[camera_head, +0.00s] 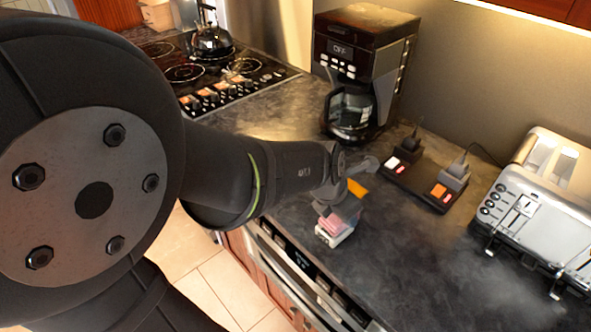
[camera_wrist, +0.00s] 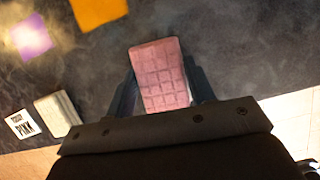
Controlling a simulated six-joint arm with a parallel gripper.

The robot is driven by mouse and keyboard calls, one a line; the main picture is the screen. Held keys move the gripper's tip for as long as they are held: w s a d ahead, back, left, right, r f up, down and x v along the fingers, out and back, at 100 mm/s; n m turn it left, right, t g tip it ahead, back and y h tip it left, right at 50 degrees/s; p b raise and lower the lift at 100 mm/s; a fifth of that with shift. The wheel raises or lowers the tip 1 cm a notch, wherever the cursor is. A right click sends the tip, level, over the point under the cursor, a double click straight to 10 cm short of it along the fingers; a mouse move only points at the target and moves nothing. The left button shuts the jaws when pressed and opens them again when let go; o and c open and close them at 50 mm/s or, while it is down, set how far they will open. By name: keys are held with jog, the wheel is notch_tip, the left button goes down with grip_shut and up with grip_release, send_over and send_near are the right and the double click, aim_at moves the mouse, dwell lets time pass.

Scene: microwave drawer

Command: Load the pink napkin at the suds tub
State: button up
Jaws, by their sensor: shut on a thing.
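The pink napkin (camera_wrist: 161,72) shows in the wrist view as a folded pad with a grid pattern. My gripper (camera_wrist: 162,82) is shut on it, with a dark finger along each side. In the head view my gripper (camera_head: 350,174) is over the counter near its front edge, partly hidden by my wrist. A small pink patch (camera_head: 333,225) sits there on a white block; I cannot tell whether it is the held napkin. I cannot make out a suds tub in either view.
An orange square (camera_wrist: 99,10), a purple patch (camera_wrist: 32,38), a pale block (camera_wrist: 57,113) and a card marked PINK (camera_wrist: 22,124) lie on the dark counter. A coffee maker (camera_head: 368,60), a black switch panel (camera_head: 422,184) and a toaster (camera_head: 545,215) stand behind and right.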

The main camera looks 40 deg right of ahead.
jog(key=shift+f, duration=0.45)
dwell(1.1)
jog(key=shift+r, duration=3.6)
jog(key=shift+w, duration=0.1)
